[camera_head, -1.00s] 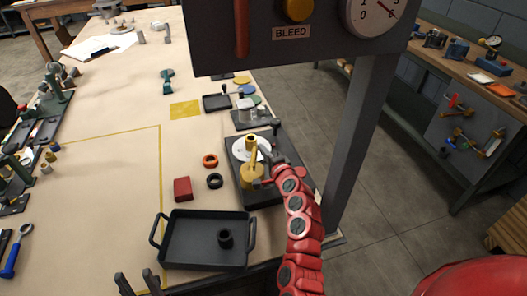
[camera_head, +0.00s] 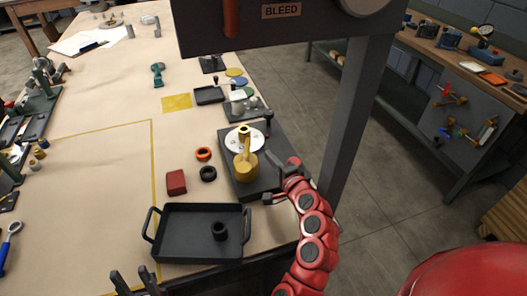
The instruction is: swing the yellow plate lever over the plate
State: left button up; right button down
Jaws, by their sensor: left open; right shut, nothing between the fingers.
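The yellow lever (camera_head: 246,165) sits on a dark base block (camera_head: 270,180) right of centre. Its arm runs from a yellow collar at the white plate's middle toward the near side. Its wide round end is at the plate's near edge and hides part of it. The white round plate (camera_head: 232,143) lies flat on the block. My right gripper (camera_head: 270,197) is shut and empty, low at the block's right side, apart from the lever. My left gripper (camera_head: 135,281) is open and empty at the bottom edge, left of the black tray.
A black tray (camera_head: 180,255) holding a black ring (camera_head: 219,231) stands in front. A red block (camera_head: 176,182), an orange ring (camera_head: 203,153) and a black ring (camera_head: 208,173) lie left of the base. A grey post (camera_head: 357,120) and overhead panel (camera_head: 280,30) rise close on the right.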

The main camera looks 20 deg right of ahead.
jog(key=v, duration=0.7)
jog(key=shift+s, duration=0.15)
dwell(0.3)
